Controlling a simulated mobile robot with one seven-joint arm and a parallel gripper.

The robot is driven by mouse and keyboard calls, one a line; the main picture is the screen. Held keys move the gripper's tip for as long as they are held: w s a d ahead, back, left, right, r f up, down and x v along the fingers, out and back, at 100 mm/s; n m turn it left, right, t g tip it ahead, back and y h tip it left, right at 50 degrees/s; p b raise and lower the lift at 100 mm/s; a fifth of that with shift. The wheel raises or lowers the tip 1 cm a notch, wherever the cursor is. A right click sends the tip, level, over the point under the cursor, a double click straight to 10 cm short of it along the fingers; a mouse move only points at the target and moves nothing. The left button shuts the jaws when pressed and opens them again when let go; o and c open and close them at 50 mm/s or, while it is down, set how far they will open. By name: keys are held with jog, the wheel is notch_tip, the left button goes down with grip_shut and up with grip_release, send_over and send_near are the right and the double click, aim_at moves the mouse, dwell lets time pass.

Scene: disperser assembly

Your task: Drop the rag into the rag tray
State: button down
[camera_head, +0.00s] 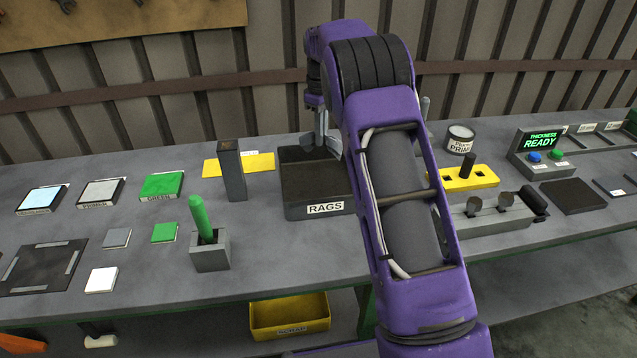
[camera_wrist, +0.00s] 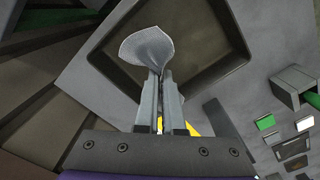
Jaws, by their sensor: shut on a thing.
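The rag (camera_wrist: 146,44) is a pale grey, pinched cloth that fans out beyond my fingertips in the wrist view. My gripper (camera_wrist: 158,78) is shut on its gathered end. In the head view, my gripper (camera_head: 324,142) points down over the dark rag tray (camera_head: 294,212), which is labelled RAGS, near its back right part. The tray's inside (camera_wrist: 205,40) lies behind the rag in the wrist view. The visible part of the tray floor looks empty. My arm hides the tray's right side in the head view, and the rag is hard to make out there.
A grey upright block (camera_head: 231,172) and a holder with a green-handled tool (camera_head: 209,255) stand left of the tray. A yellow block (camera_head: 468,179) and a paint can (camera_head: 460,139) stand to the right. A yellow scrap bin (camera_head: 290,316) sits below the bench.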

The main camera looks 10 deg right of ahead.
jog(key=shift+f, duration=1.85)
grip_release()
jog(key=shift+r, duration=0.15)
jog(key=shift+r, duration=2.65)
notch_tip(320, 180, up, 12)
